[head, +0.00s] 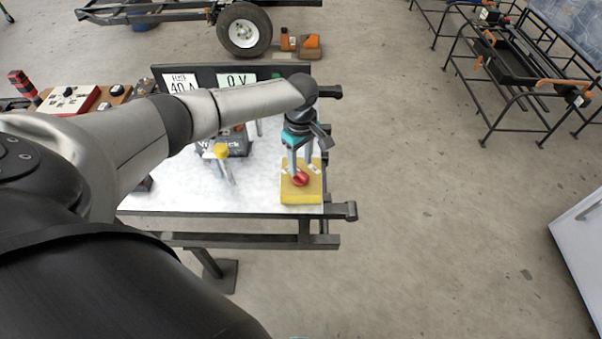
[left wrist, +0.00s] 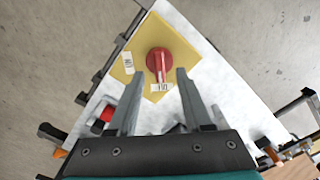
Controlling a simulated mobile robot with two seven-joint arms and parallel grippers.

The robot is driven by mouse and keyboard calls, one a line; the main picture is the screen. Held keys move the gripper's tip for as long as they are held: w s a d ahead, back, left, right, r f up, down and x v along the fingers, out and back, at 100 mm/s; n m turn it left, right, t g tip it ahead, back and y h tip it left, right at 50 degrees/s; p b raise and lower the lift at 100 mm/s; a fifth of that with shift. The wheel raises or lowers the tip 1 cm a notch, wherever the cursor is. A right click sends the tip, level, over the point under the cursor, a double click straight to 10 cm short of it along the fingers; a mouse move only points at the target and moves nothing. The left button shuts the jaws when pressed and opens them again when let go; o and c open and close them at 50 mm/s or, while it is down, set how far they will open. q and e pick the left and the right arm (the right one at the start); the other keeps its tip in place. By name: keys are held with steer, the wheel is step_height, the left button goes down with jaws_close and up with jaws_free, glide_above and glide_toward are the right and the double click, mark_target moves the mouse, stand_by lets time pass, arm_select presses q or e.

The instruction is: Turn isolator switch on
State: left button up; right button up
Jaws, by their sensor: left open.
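The isolator switch is a red rotary knob (head: 300,178) on a yellow base plate (head: 301,196) at the right front corner of the white bench top. In the left wrist view the red knob (left wrist: 159,61) sits in the middle of the yellow plate (left wrist: 186,50), its handle pointing at a white label (left wrist: 161,87). A second label (left wrist: 128,62) lies to its left. My left gripper (head: 301,166) points down over the switch. In the left wrist view the open fingers (left wrist: 158,88) are on either side of the handle's end, with gaps; contact is not visible. My right gripper is not seen.
The white bench top (head: 180,196) has a dark metal frame with bars sticking out at right. Behind my arm are a display panel reading 0 V (head: 238,80) and a yellow-topped lever (head: 221,152). Open concrete floor lies right of the bench, with black racks (head: 508,62) beyond.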

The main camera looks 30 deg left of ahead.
mark_target(301, 172)
arm_select(q)
steer(key=shift+f+b, duration=0.5)
steer(key=shift+f, duration=1.2)
jaws_close()
